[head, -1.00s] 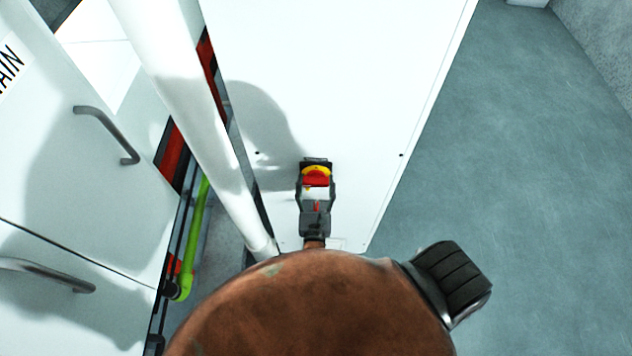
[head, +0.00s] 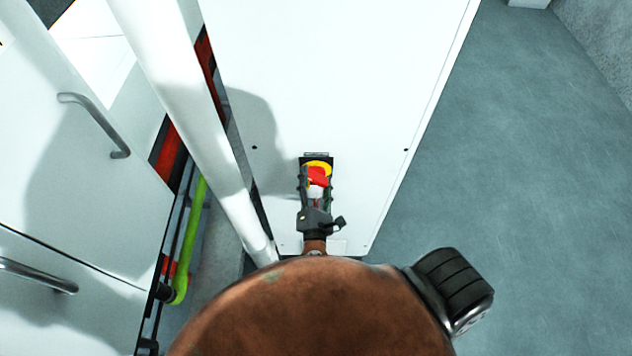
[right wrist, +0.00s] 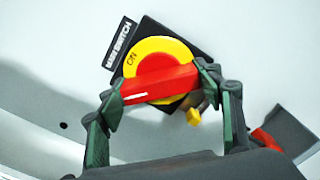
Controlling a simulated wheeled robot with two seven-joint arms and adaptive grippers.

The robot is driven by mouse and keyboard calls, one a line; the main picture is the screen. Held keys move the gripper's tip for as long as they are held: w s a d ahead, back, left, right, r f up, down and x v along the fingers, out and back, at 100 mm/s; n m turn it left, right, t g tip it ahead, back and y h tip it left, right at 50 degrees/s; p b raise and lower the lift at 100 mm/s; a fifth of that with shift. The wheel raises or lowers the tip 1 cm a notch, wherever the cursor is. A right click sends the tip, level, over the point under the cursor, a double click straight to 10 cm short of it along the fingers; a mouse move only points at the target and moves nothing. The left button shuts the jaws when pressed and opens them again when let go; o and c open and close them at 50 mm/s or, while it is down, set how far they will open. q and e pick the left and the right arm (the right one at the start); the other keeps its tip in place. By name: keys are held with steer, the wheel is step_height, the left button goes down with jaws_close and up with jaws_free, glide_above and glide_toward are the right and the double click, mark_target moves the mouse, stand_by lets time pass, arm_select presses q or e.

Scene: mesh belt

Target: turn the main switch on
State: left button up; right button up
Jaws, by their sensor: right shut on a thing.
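The main switch has a red handle (head: 317,177) on a yellow disc (head: 319,164), set on a dark plate on the white panel. In the right wrist view the red handle (right wrist: 158,84) crosses the yellow disc (right wrist: 172,49), with "ON" printed on the disc beside it. A black "MAIN SWITCH" label (right wrist: 120,44) is next to it. My right gripper (head: 317,186) is shut on the red handle, one finger at each end of it. The handle sits tilted in the head view. My left gripper is not in view.
A white post (head: 190,120) stands just left of the panel (head: 330,80). Further left are white cabinet fronts with a metal handle (head: 97,123) and a green pipe (head: 192,235). Open grey floor (head: 520,180) lies to the right.

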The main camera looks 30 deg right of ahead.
steer(key=m+b, duration=0.4)
steer(key=m, duration=0.1)
steer(key=shift+f+m+b, duration=0.15)
steer(key=shift+m+b, duration=0.15)
steer(key=shift+b, duration=0.1)
steer(key=shift+m+b, duration=1.55)
steer(key=shift+m, duration=0.35)
steer(key=shift+r, duration=0.2)
steer(key=o, duration=1.2)
steer(key=shift+c, duration=0.2)
steer(key=v, duration=0.7)
steer(key=shift+s+a, duration=0.15)
steer(key=shift+s, duration=0.05)
